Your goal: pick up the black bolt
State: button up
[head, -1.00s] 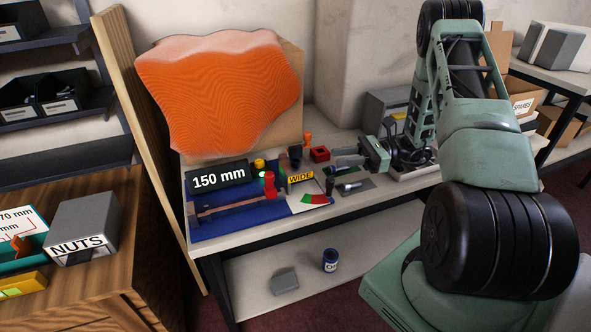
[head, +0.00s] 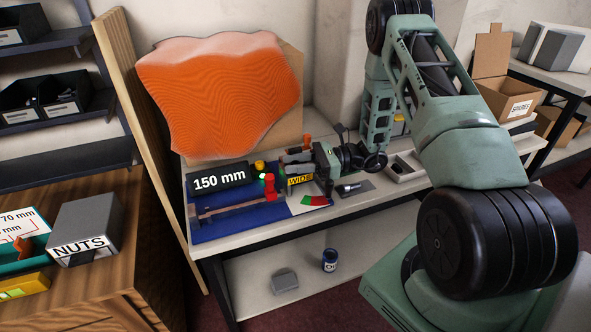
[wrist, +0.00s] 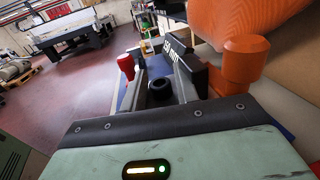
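The black bolt (wrist: 160,88) shows in the wrist view as a dark round head between the two fingers of my gripper (wrist: 164,85). A gap appears on at least one side of it, and contact cannot be made out. The fingers are apart. In the head view my gripper (head: 294,162) reaches left, low over the table behind the yellow WIDE label (head: 300,180). The bolt cannot be made out there, as my gripper covers its place.
An orange bolt-shaped piece (wrist: 241,62) stands close to the right finger. A red piece (wrist: 126,66) stands left of the fingers and on the blue mat (head: 240,220). The 150 mm block (head: 219,178) lies ahead. A large orange sheet (head: 220,95) rises behind.

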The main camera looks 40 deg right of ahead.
grip_shut()
